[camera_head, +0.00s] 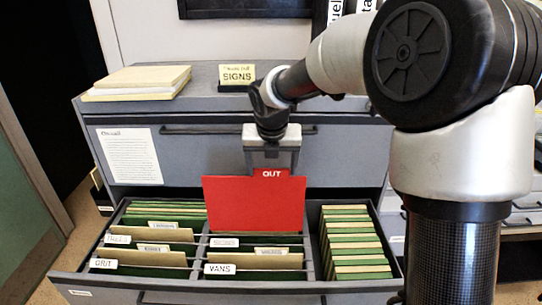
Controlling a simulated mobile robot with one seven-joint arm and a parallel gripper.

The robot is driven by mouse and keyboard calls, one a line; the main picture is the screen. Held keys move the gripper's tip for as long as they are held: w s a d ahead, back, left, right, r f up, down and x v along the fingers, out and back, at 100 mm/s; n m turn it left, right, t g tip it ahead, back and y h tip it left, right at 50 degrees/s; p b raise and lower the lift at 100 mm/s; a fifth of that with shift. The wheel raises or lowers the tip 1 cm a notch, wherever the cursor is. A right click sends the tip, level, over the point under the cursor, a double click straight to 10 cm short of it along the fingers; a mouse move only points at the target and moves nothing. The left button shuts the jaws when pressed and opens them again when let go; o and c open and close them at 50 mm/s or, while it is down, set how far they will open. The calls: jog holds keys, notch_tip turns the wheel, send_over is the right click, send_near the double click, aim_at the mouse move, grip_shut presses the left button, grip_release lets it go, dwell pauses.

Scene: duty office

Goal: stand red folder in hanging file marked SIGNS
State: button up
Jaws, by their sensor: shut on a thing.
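The folder hangs upright and faces me over the middle column of the open drawer. Its lower edge overlaps the rear files there in the picture; I cannot tell whether it is inside one. A file label (224,242) just below the folder is too blurred to read. In front of it is the file label VANS (219,269). A yellow card reading "SIGNS" (238,74) stands on the cabinet top, behind my gripper.
The grey drawer (205,284) is pulled out, with a left column whose labels include GRIT (103,263). Green and tan files (355,245) fill the right compartment. A stack of folders (139,80) lies on the cabinet top. The cabinet's closed upper drawer (200,158) stands behind the folder.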

aim_at(272, 224)
jog(key=shift+w+f, duration=0.2)
jog(key=shift+f, duration=0.15)
jog(key=shift+s+f+b, duration=0.2)
jog(key=shift+f+b, duration=0.35)
jog(key=shift+b, duration=0.2)
notch_tip(272, 224, down, 3)
jog(key=b, duration=0.3)
jog(key=shift+r, duration=0.15)
jog(key=shift+w+f+b, duration=0.1)
jog(key=shift+f+b, duration=4.4)
jog(key=shift+f, duration=4.35)
jog(key=o, duration=1.4)
jog(key=shift+o, duration=0.2)
